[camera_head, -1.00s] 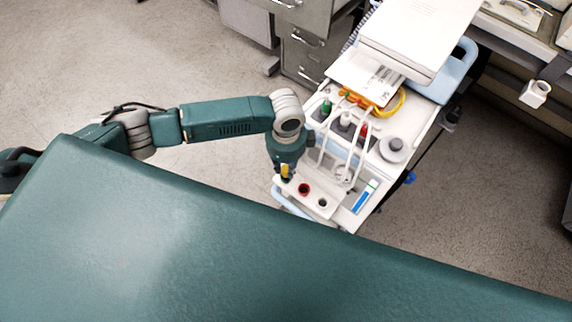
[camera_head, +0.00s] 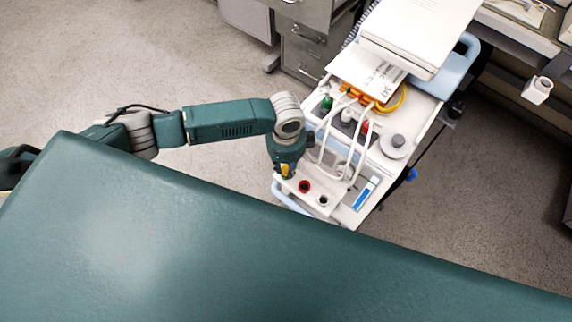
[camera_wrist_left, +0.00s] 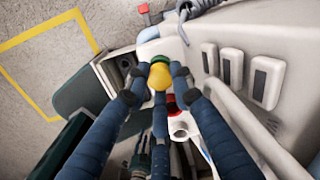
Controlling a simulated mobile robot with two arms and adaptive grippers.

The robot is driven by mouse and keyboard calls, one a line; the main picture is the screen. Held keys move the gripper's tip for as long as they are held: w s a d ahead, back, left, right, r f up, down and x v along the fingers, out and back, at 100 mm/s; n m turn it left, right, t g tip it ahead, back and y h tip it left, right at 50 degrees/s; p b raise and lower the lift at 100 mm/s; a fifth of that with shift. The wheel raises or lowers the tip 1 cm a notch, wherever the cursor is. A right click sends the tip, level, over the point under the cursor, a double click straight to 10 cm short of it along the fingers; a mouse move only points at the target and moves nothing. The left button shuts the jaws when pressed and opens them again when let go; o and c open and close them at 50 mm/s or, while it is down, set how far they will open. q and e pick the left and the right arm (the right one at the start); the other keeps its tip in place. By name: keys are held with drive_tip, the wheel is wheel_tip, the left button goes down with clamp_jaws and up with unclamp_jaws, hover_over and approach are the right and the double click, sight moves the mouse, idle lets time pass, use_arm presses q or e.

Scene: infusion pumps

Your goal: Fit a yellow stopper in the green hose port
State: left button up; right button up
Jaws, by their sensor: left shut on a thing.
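My left gripper (camera_head: 285,174) points down over the left end of the white port panel on the cart. It is shut on a yellow stopper (camera_wrist_left: 160,78), held between the dark fingertips. The stopper also shows as a small yellow patch in the head view (camera_head: 285,170). In the left wrist view the green hose port (camera_wrist_left: 159,59) shows as a green rim right at the stopper's edge. I cannot tell whether the stopper is inside the port or just against it. In the head view the gripper hides this port. My right gripper is not in view.
A red port (camera_head: 304,187) and a pale port with a dark opening (camera_head: 323,201) sit beside it on the panel. White hoses (camera_head: 350,150) loop close to the gripper's right. A dark green padded surface (camera_head: 200,240) fills the foreground.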

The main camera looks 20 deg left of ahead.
use_arm(q)
drive_tip(key=shift+f, duration=0.2)
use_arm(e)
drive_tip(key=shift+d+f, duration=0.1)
use_arm(q)
drive_tip(key=o, duration=0.9)
drive_tip(key=shift+c, duration=0.2)
drive_tip(key=shift+r, duration=0.15)
wheel_tip(320, 180, up, 6)
drive_tip(key=shift+r, duration=0.85)
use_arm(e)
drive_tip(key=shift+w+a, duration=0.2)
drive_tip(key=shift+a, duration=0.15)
